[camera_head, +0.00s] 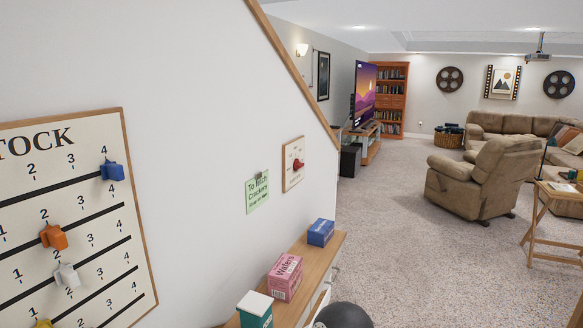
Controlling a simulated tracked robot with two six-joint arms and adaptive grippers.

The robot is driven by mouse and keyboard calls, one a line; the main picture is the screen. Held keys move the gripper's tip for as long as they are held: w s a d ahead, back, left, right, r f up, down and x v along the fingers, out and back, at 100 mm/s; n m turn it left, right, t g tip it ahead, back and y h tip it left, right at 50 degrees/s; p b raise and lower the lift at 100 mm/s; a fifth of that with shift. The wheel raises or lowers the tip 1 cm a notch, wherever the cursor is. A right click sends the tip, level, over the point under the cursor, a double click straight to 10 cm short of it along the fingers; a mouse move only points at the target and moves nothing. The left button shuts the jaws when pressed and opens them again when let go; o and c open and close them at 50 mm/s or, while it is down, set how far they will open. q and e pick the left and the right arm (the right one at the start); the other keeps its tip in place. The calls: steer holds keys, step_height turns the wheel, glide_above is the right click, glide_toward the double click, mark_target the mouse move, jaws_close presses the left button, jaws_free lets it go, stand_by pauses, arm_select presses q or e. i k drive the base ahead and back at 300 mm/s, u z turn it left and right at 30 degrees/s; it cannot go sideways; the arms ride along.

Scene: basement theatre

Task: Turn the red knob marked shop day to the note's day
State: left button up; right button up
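The red knob (298,164) sits on a small cream board (292,175) with a wooden frame on the white wall. The board is seen at a steep slant, so its markings and the knob's pointing direction are too small to read. A pale green note (257,192) hangs under a clip just left of the board. Its upper lines seem to read "To fetch" and "Crackers"; the smaller bottom line with any day is not legible.
A wooden shelf (335,245) below the board holds a blue box (320,232), a pink wafers box (285,277) and a green box (255,312) with a white top. A stock board (75,215) with coloured sliders hangs at left. Open carpet (410,265) lies right of the shelf.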

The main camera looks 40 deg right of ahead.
mark_target(297, 165)
steer(key=u, duration=0.4)
steer(key=k, duration=1.35)
steer(key=z, duration=0.95)
steer(key=i, duration=0.95)
steer(key=u, duration=0.05)
